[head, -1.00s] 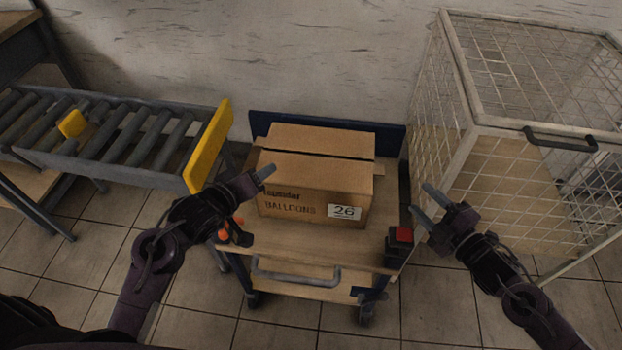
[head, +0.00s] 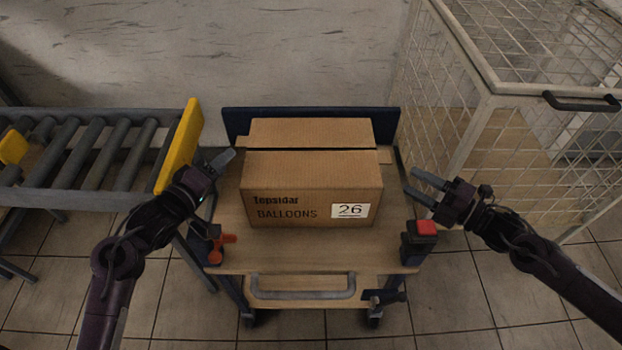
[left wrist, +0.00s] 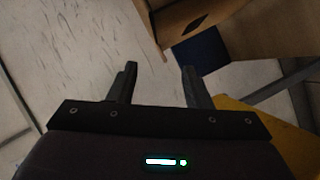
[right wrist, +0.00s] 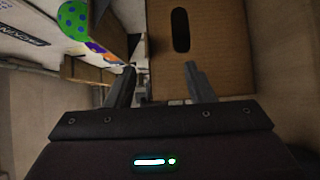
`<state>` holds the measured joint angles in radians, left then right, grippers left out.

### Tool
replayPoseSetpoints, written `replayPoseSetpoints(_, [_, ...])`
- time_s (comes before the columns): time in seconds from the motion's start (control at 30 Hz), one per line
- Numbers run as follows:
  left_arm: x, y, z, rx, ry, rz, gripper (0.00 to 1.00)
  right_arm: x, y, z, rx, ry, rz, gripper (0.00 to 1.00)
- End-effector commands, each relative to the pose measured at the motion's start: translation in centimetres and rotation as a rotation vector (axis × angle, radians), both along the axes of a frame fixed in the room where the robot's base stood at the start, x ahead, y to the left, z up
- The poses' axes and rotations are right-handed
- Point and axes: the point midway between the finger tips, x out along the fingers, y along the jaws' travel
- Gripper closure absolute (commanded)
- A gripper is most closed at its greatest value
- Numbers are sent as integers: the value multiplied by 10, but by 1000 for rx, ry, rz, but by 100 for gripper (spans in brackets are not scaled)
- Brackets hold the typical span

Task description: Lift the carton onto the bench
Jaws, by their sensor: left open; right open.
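In the left wrist view the carton (left wrist: 205,18) shows at the top with a dark hand slot, beyond the open fingers (left wrist: 160,80). In the right wrist view the carton's side (right wrist: 200,50) with its oval hand slot lies ahead of the open fingers (right wrist: 160,80).
A roller conveyor (head: 90,165) with a yellow end plate (head: 180,145) stands close on the left. A wire cage (head: 500,110) stands on the right. The cart has a red button box (head: 422,232), an orange-knobbed part (head: 220,245) and a front handle (head: 300,292).

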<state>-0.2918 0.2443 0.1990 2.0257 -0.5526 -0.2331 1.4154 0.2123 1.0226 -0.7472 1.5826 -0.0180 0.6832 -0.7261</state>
Motion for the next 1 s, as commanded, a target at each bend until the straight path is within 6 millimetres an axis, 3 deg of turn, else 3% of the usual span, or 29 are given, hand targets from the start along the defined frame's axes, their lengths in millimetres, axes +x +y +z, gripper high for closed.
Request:
replayPoseSetpoints(0.53, [56,-22,-12,0,-1,0,55,54,78,2,3,-2,1,52])
replayPoseSetpoints(0.73, [65,-26,-14,0,0,0,55,62,91,1,2,-1,2,52])
replayPoseSetpoints(1.0, [66,-26,-15,0,1,0,55,63,93,1,0,0,1,52])
